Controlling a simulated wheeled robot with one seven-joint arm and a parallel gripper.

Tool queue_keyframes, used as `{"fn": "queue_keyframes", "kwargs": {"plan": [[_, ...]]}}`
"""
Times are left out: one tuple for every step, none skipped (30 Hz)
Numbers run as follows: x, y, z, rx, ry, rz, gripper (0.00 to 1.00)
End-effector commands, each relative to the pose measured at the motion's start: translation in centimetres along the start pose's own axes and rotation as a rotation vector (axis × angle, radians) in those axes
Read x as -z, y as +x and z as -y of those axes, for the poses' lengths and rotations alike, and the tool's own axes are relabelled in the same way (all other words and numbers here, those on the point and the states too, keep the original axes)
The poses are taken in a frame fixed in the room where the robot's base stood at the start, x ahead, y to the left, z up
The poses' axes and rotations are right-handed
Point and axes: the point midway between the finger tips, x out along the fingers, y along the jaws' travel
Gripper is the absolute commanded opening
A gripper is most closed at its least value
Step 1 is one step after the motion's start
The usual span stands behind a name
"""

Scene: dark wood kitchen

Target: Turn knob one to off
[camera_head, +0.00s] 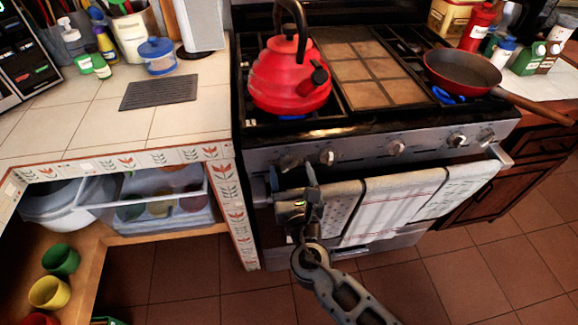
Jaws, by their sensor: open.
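The stove's front panel (362,150) carries a row of several silver knobs. The leftmost knob (287,162) sits just above my gripper, and a second knob (327,157) is a little to its right. A third knob (396,147) is near the middle, and two more are at the right end. No label shows which is knob one, and the knob angles are too small to read. My gripper (292,177) is open in front of the oven door's left top, below the leftmost knob. I cannot tell whether it touches anything.
A red kettle (288,80) stands over a blue flame at the front left burner. A pan (462,74) sits at the right, with blue flame beside it. Towels (385,205) hang on the oven handle. A tiled counter (60,125) adjoins on the left.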

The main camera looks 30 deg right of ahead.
Motion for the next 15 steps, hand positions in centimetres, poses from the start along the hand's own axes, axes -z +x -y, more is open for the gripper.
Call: {"fn": "queue_keyframes", "kwargs": {"plan": [[0.0,0.7,0.0,0.001,0.000,0.000,0.74],[0.0,1.0,0.0,0.001,0.000,0.000,0.74],[-0.1,1.4,0.0,0.000,0.001,0.001,0.74],[0.0,1.6,0.0,0.000,0.001,0.000,0.74],[0.0,1.8,0.0,0.000,0.001,-0.001,0.74],[0.1,2.0,0.0,0.000,0.001,-0.001,0.74],[0.1,2.1,0.0,0.000,0.001,-0.001,0.74],[0.0,2.2,0.0,0.000,0.001,-0.001,0.74],[0.0,2.2,0.0,0.000,0.002,-0.001,0.74],[0.0,2.2,0.0,0.000,0.002,-0.001,0.74],[0.0,2.2,0.0,0.000,0.002,-0.001,0.74],[0.1,2.2,0.0,0.000,0.002,-0.001,0.74],[0.1,2.2,0.0,0.000,0.002,-0.001,0.74],[0.1,2.2,0.0,0.000,0.002,-0.001,0.74],[0.1,2.2,0.0,0.000,0.002,-0.001,0.74]]}}
